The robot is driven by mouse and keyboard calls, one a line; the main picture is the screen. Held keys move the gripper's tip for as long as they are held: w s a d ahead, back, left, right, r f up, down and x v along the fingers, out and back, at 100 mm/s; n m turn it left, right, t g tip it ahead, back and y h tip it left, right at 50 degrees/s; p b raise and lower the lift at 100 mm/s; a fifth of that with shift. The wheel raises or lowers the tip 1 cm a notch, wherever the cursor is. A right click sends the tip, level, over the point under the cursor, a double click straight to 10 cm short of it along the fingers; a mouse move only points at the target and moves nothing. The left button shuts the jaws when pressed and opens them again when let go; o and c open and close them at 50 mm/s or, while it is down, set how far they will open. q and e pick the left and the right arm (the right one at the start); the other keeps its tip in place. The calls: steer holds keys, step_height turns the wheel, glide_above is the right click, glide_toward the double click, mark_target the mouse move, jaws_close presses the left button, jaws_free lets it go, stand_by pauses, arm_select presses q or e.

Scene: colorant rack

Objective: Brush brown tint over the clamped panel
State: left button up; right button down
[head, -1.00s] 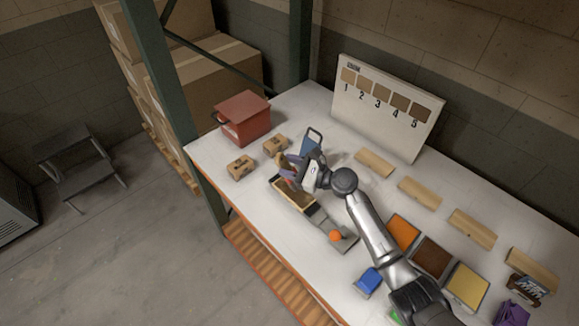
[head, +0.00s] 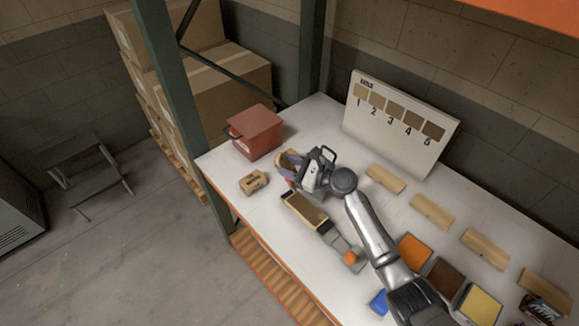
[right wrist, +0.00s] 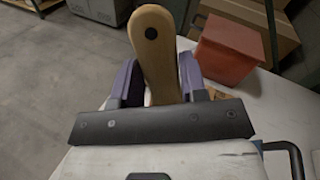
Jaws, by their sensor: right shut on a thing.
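My right gripper (head: 287,164), with purple fingers, is shut on the wooden handle of a brush (right wrist: 153,50). In the right wrist view the handle stands between the fingers, with a wide dark band below it. The bristle end is hidden. The clamped panel (head: 306,208) lies in a dark clamp with an orange knob (head: 350,257). The gripper is beyond the panel's far end, apart from it in the picture. The panel's face looks brownish; how much tint is on it I cannot tell. The brown tint pad (head: 446,277) lies between an orange and a yellow pad. My left gripper is not in view.
A red box (head: 255,132) and a small carton (head: 253,183) stand near the table's far left. A numbered swatch board (head: 401,125) stands at the back. Several wooden blocks (head: 432,211) lie in a row before it. The orange pad (head: 414,249) and yellow pad (head: 481,305) flank the brown.

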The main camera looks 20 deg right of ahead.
mark_target(283, 152)
step_height(283, 152, up, 5)
steer(key=p, duration=0.4)
stand_by(0.4)
